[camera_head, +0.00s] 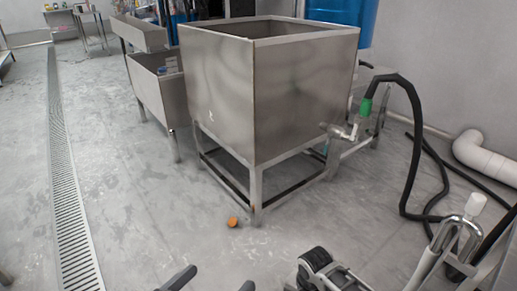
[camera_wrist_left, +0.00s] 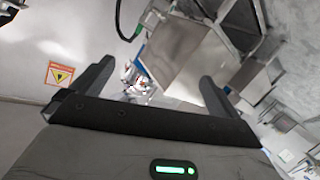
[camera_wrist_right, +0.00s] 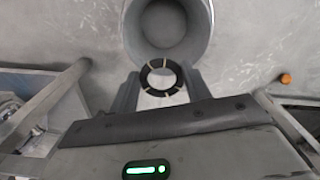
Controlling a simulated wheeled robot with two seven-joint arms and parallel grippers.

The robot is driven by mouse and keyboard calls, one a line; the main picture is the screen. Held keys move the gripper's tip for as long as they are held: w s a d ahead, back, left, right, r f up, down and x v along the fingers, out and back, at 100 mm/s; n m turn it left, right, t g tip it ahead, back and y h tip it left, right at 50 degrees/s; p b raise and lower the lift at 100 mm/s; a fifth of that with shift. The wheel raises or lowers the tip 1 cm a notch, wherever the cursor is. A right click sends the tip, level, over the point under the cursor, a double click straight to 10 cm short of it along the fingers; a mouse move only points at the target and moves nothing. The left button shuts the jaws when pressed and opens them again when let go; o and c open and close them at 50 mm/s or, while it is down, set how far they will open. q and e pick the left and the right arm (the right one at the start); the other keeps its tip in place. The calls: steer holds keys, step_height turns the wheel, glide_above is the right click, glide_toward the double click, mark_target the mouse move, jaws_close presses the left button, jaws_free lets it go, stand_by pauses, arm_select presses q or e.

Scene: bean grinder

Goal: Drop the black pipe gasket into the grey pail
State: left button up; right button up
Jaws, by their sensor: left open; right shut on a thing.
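The black pipe gasket (camera_wrist_right: 145,80), a ring with light marks, is between the fingertips of my right gripper (camera_wrist_right: 162,80), which is shut on it. The grey pail (camera_wrist_right: 202,38) shows in the right wrist view just beyond the gasket, its round opening facing the camera. The gasket overlaps the near rim in the picture; I cannot tell the height between them. My left gripper (camera_head: 212,282) is open and empty at the bottom of the head view; it also shows in the left wrist view (camera_wrist_left: 154,80).
A large steel tank (camera_head: 220,90) on legs stands ahead, with a black hose (camera_head: 415,150) at its right. An orange object (camera_head: 233,222) lies on the floor near it. A white pipe (camera_head: 485,160) lies by the right wall. The floor at left is clear beside a drain grate (camera_head: 68,210).

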steer(key=shift+s+a+f+b, duration=0.1)
steer(key=shift+s+f+b, duration=0.15)
steer(key=shift+f, duration=0.35)
steer(key=shift+s+f+b, duration=0.1)
steer(key=shift+s+f, duration=0.15)
steer(key=shift+f, duration=0.35)
arm_select(q)
step_height(320, 180, up, 6)
steer(key=w+m+t+h+b, duration=0.2)
steer(key=t+h+b, duration=0.1)
steer(key=b, duration=0.3)
steer(key=shift+w+f+t, duration=0.15)
steer(key=shift+t, duration=0.55)
arm_select(e)
steer(key=shift+f, duration=2.75)
arm_select(q)
steer(key=shift+d, duration=0.1)
arm_select(e)
steer(key=o, duration=1)
